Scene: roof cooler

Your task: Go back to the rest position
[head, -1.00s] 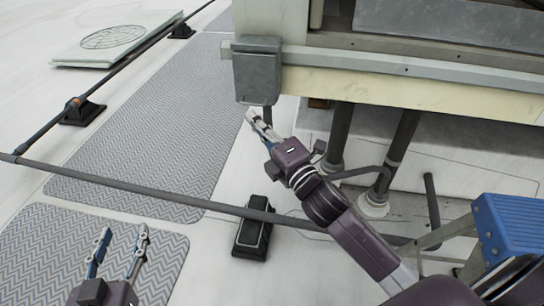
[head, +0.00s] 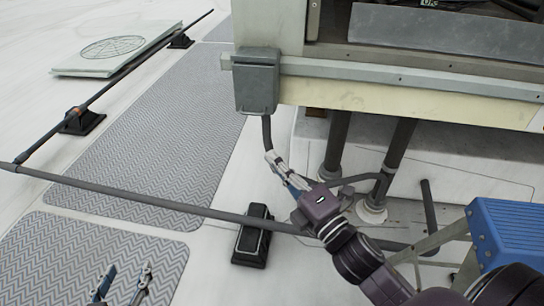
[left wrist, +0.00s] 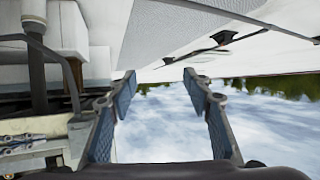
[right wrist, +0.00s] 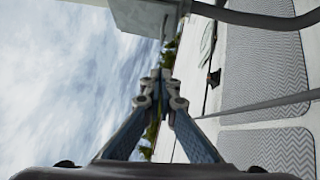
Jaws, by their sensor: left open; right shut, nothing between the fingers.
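My left gripper (head: 124,279) is open and empty at the lower left of the head view, above a grey patterned mat. In the left wrist view its two fingers (left wrist: 158,84) stand wide apart with nothing between them. My right gripper (head: 271,157) is shut and empty, just below the grey box (head: 257,80) on the cooler's corner. It overlaps the lower end of the box's dark conduit in the head view; I cannot tell whether they touch. In the right wrist view its fingertips (right wrist: 160,80) meet.
The cooler cabinet (head: 420,97) stands on dark legs (head: 393,160) at the upper right. A blue stepladder (head: 507,233) is at the right. A dark pipe (head: 110,192) on black support blocks (head: 253,240) crosses the roof. Grey mats (head: 150,140) lie at the left.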

